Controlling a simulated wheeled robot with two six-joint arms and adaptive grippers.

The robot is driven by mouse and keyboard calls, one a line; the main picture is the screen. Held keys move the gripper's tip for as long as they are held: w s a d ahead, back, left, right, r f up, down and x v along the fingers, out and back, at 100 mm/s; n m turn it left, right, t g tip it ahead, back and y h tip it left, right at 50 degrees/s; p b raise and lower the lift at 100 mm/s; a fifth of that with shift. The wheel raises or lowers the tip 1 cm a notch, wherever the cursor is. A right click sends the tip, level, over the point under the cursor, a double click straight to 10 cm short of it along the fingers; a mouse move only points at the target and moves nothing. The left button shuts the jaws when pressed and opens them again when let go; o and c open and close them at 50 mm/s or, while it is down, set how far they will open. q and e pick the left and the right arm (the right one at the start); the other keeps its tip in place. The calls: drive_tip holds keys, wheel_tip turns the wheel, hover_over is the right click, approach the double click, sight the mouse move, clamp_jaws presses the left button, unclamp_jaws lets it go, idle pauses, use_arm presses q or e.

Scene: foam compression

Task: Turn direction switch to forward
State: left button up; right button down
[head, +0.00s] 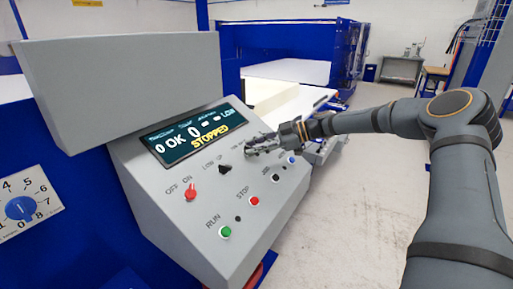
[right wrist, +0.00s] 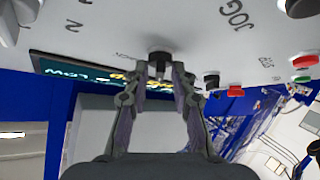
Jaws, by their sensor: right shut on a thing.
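The direction switch, a small black knob (right wrist: 160,57), is on the grey sloped control panel (head: 165,230). My right gripper (head: 252,149) reaches the panel's upper right from the right side. In the right wrist view my right gripper (right wrist: 159,77) has its two fingertips closed on either side of the knob. In the head view the gripper covers the knob, and I cannot read which way it points. The display (head: 195,135) reads "STOPPED". My left gripper is not in view.
On the panel are a red knob (head: 190,193), a black switch (head: 225,169), a green RUN button (head: 225,231), a red STOP button (head: 253,201) and a blue button (head: 292,160). A blue dial (head: 20,208) is at left. Clear floor (head: 350,230) lies right.

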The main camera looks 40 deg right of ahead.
drive_tip(key=c, duration=1.4)
unclamp_jaws()
drive_tip(key=shift+c, duration=0.2)
drive_tip(key=shift+w+a, duration=0.15)
drive_tip(key=shift+a, duration=0.05)
